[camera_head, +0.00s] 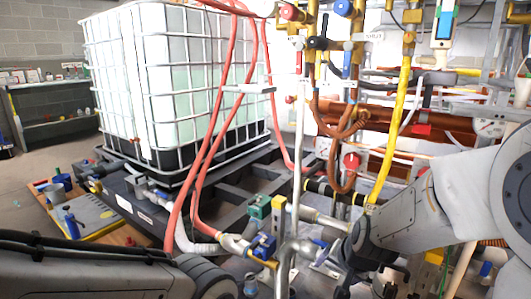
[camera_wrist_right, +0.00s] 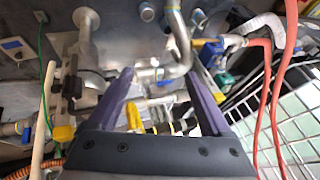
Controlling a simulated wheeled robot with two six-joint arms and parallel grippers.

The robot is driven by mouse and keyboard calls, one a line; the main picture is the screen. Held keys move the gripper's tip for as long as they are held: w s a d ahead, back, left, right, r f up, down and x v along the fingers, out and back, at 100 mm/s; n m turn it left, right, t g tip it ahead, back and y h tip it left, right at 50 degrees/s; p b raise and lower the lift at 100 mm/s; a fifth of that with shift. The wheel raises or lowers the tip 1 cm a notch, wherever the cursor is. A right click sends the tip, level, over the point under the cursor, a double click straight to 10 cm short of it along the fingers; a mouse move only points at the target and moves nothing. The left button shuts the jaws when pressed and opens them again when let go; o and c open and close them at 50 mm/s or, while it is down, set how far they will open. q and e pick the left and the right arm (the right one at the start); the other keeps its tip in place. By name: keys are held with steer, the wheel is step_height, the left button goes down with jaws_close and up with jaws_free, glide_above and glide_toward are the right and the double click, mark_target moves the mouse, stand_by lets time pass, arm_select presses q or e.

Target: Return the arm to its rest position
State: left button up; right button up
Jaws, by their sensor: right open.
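My right arm (camera_head: 440,205) reaches in from the right in the head view, with its dark wrist low among the pipes. In the right wrist view, my right gripper (camera_wrist_right: 158,78) has two purple fingers spread well apart. Nothing is held between them; pipes and a yellow part show behind the gap. Whether a finger touches a pipe I cannot tell. My left arm (camera_head: 90,270) lies along the lower left edge of the head view. Its gripper is outside the picture.
A caged white tank (camera_head: 180,85) stands on a dark pallet at the left. Red hoses (camera_head: 215,110), a yellow pipe (camera_head: 397,120) and copper pipes (camera_head: 335,120) fill the middle. Blue and green valve handles (camera_head: 262,245) sit close left of my right wrist.

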steer(key=s+d+f+n+g, duration=0.1)
steer(key=s+f+n+g, duration=0.15)
steer(key=s, duration=0.35)
steer(key=s+d+f+n+g, duration=0.1)
steer(key=s+f+n, duration=0.1)
steer(key=s+n, duration=0.3)
steer(key=s+a+r+n+g+p, duration=0.3)
steer(key=s+a+r+n+p, duration=0.4)
steer(key=s+a+r, duration=0.65)
step_height(320, 180, up, 37)
steer(key=p, duration=3.8)
steer(key=shift+s, duration=0.15)
steer(key=shift+m, duration=0.25)
